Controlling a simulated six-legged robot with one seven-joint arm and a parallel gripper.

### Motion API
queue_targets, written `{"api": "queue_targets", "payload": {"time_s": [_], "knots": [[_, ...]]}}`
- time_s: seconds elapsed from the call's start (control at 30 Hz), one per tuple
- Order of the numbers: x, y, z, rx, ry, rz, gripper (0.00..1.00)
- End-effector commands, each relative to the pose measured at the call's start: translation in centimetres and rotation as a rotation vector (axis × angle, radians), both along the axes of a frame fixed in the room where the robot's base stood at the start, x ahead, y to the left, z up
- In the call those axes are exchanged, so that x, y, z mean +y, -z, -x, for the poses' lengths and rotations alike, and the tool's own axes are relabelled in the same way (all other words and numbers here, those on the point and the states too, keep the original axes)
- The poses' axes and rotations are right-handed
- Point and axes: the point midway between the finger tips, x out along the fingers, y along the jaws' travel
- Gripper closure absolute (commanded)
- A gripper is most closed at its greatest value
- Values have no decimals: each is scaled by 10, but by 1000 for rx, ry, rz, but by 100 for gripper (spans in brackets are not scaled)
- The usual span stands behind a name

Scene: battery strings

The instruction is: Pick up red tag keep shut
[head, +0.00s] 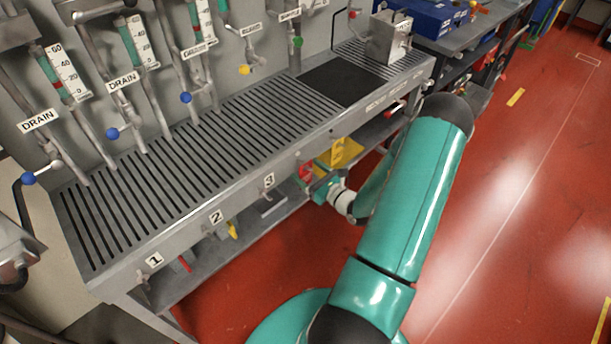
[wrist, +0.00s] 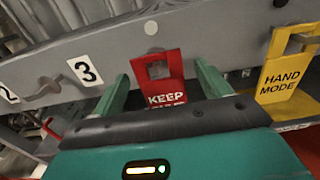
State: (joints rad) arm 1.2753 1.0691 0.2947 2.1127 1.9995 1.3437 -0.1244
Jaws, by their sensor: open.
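The red tag (wrist: 166,70) with white lettering starting "KEEP" hangs against the grey bench front in the wrist view. Its lower text is partly hidden by my gripper body. My gripper (wrist: 163,78) is open, with one green finger on each side of the tag and a gap visible to each. In the head view the red tag (head: 305,172) shows as a small red patch beside my gripper (head: 318,183), under the bench edge.
A yellow "HAND MODE" tag (wrist: 283,78) hangs close on the right. A number 3 label (wrist: 86,71) and a small valve handle (wrist: 44,91) are to the left. The slatted bench top (head: 190,160) lies above. Red floor (head: 500,200) is clear on the right.

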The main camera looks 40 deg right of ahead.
Motion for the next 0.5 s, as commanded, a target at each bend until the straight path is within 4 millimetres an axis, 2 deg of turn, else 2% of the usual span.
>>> {"api": "queue_targets", "payload": {"time_s": [0.2,0.43,0.5], "knots": [[0,0,-1,0,1,0,26],[0,0,-1,0,1,0,71],[0,0,-1,0,1,1,71]]}}
